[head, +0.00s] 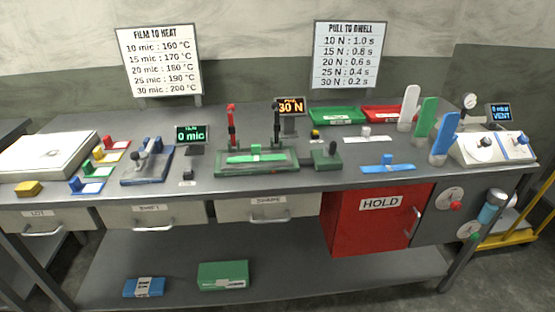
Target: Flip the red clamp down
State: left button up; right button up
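The red clamp (232,127) stands upright at the back left of the green fixture (225,171) on the bench. A similar dark clamp (276,124) stands upright at the fixture's right side. A green strip with a raised block (256,153) lies on the fixture between them. Neither of my grippers shows in the head view.
A blue-based device (148,163) stands left of the fixture, and a green box with a knob (327,157) stands close on its right. Small displays (192,133) (290,106) stand behind. The bench front edge is mostly clear.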

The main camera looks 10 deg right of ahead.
aim_at(231, 109)
jog(key=j, duration=0.45)
jog(key=i+j, duration=0.15)
jog(key=j, duration=0.75)
jog(key=i+j+z, duration=0.1)
jog(key=j+z, duration=0.15)
jog(key=z, duration=1.35)
